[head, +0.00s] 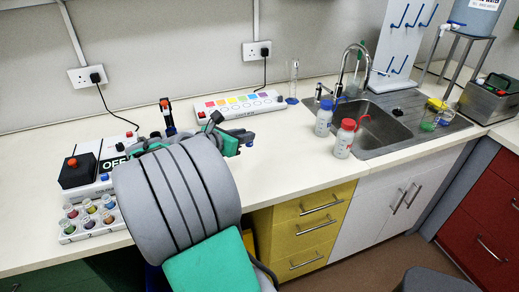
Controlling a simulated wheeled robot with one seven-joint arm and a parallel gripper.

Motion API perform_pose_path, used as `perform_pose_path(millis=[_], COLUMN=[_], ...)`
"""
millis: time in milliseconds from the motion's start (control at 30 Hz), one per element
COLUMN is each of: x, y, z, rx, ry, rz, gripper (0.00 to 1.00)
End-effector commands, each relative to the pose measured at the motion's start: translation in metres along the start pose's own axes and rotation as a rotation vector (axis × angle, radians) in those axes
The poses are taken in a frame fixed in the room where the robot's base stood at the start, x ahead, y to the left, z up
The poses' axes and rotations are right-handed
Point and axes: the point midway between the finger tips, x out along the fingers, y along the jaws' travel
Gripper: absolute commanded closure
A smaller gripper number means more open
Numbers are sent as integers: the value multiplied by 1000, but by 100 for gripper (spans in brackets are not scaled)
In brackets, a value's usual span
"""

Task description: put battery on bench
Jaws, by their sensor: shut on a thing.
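My gripper (236,137) is over the white bench (290,160), just beyond my large grey wrist, which hides much of it. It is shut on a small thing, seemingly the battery. Only small dark and blue bits show around the jaws, and I cannot make out the held thing's full shape. The bench is clear to the right of my gripper, up to the bottles.
A black box with a red button (76,172) and a rack of colored vials (90,220) stand left. An orange-and-black upright tool (167,115) and a color-marked power strip (238,104) are behind. Blue-capped (324,118) and red-capped bottles (344,140) stand beside the sink (385,125).

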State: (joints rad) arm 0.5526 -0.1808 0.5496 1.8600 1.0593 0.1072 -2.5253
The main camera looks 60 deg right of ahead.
Motion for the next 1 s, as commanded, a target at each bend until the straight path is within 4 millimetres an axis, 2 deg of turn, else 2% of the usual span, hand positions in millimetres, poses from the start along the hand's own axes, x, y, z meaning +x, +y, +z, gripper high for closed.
perform_pose_path(millis=[33,133,200,333,533,700,1000], x=[18,49,68,93,115,124,125], y=[-2,0,2,4,5,6,6], z=[0,-1,-14,-27,-40,-64,-68], rx=[-1,1,-5,-2,-3,-3,-2], ry=[1,2,3,2,1,0,0], rz=[-8,-7,-5,0,0,3,3], gripper=[100,100,100,100,100,100,100])
